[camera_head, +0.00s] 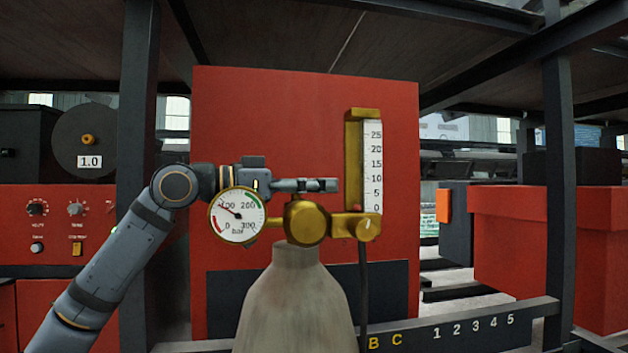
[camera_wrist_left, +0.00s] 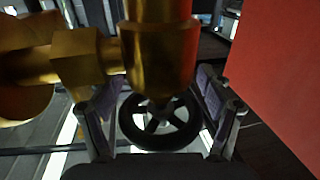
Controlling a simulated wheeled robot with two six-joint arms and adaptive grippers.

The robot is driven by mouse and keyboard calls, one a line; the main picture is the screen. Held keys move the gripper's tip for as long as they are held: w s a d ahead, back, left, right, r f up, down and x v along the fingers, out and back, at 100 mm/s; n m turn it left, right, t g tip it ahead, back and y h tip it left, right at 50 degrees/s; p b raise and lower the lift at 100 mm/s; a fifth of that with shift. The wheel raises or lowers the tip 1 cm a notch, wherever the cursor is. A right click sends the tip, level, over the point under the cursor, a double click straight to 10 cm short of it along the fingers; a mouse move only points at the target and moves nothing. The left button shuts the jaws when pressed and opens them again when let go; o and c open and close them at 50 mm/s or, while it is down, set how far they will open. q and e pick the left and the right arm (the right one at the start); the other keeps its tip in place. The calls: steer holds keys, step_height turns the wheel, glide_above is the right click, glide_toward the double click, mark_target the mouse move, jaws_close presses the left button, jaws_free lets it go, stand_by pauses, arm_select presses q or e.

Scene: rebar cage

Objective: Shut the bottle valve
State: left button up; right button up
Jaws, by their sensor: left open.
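The grey bottle (camera_head: 296,305) stands upright in the middle of the head view, with a brass valve body (camera_head: 306,222) on its neck. My left gripper (camera_head: 322,185) comes in from the left just above the valve body. In the left wrist view, a black spoked handwheel (camera_wrist_left: 160,122) shows between the two open fingers of my left gripper (camera_wrist_left: 158,100), below brass fittings (camera_wrist_left: 158,55). I cannot tell whether the fingers touch the wheel. The handwheel cannot be made out in the head view. My right gripper is not in view.
A round pressure gauge (camera_head: 237,215), needle near 100 bar, sits left of the valve. A flow scale (camera_head: 372,165) stands at its right. A red panel (camera_head: 300,110) is close behind. Dark posts (camera_head: 137,100) and a lettered rail (camera_head: 480,327) frame the bottle.

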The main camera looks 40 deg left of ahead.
arm_select(q)
steer(key=c, duration=1.1)
steer(key=shift+c, duration=0.6)
